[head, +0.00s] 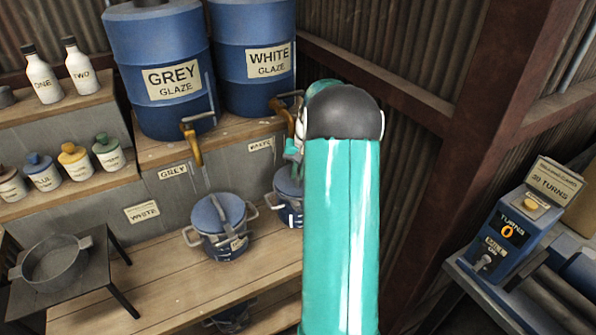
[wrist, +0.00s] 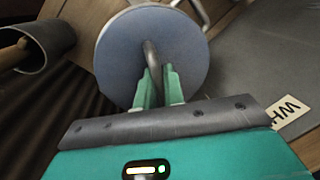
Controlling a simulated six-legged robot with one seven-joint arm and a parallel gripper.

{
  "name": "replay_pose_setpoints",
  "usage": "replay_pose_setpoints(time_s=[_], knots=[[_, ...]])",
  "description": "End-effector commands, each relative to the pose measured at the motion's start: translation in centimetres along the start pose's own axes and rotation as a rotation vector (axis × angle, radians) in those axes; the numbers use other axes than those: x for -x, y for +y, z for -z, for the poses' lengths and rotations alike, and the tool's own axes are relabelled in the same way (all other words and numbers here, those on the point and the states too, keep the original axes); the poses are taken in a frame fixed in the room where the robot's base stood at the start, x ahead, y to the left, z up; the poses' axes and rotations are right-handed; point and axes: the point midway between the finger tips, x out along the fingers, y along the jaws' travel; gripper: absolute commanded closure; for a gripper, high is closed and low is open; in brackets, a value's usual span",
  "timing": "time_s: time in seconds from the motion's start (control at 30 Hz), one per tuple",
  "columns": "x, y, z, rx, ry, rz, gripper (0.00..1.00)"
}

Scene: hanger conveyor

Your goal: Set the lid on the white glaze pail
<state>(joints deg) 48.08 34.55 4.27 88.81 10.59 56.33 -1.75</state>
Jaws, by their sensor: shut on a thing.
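The lid (wrist: 120,50) is a round blue-grey disc with a metal handle (wrist: 152,60), filling the upper middle of the wrist view. My gripper (wrist: 158,82) is shut on this handle, one green finger on each side. In the head view, a dark blue pail (head: 291,213) stands on the bench below the WHITE wall label (head: 260,145), its right side hidden by my arm. The lid (head: 286,181) shows at the top of this pail. I cannot tell whether it rests flush on the rim. The gripper's fingers are mostly hidden behind my arm there.
A second lidded pail (head: 218,218) stands to the left on the wooden bench (head: 165,295). Brass taps of the GREY drum (head: 160,65) and WHITE drum (head: 255,50) hang above the bench. A metal pan (head: 57,262) sits far left. A rusty post (head: 470,130) stands right.

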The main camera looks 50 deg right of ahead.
Motion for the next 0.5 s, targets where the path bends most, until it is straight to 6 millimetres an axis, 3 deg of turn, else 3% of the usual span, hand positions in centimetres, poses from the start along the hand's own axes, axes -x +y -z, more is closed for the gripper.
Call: replay_pose_setpoints(time_s=[0.5], knots=[[-0.59, 0.11, 0.01, 0.0, 0.001, 0.0, 1.0]])
